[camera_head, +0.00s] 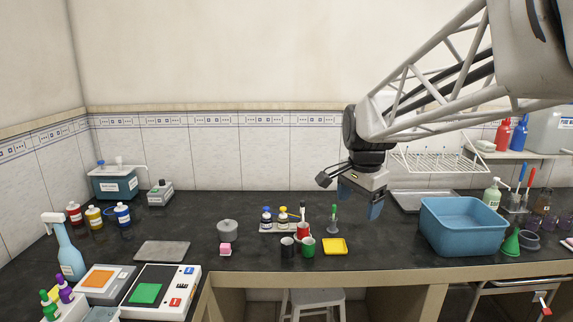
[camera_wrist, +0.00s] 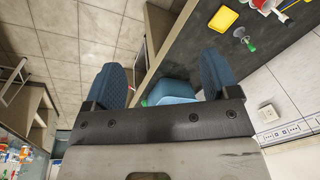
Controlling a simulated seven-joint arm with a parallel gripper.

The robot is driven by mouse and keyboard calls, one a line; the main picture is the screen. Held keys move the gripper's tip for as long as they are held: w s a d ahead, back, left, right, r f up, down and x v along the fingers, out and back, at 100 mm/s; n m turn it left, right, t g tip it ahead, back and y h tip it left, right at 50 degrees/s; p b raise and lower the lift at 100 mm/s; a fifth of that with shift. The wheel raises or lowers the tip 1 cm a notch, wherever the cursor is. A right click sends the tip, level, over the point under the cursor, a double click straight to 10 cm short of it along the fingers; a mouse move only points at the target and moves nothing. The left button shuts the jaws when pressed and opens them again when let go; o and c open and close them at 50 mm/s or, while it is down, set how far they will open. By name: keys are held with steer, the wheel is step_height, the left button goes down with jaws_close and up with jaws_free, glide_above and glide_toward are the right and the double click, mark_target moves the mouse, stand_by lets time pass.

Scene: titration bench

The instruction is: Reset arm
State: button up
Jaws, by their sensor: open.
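My gripper (camera_head: 359,204) hangs from my arm above the black bench, right of the middle in the head view. Its jaws point down and stand apart with nothing between them. In the wrist view the two blue fingers of my gripper (camera_wrist: 163,80) are spread wide and empty. The blue basin (camera_head: 463,228) stands to the right of the gripper on the bench, and part of it shows between the fingers in the wrist view (camera_wrist: 173,92).
A white drying rack (camera_head: 438,160) hangs on the wall. A stool (camera_head: 312,303) stands below the bench.

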steer(key=s+f+n, duration=0.3)
steer(key=s, duration=0.6)
steer(key=s+d+f+n, duration=0.1)
steer(key=s+f+n, duration=0.2)
steer(key=s, duration=0.6)
steer(key=s+d+f+n, duration=0.1)
steer(key=s+f+n, duration=0.2)
steer(key=s, duration=0.7)
steer(key=shift+n+t, duration=0.4)
steer(key=shift+n, duration=0.5)
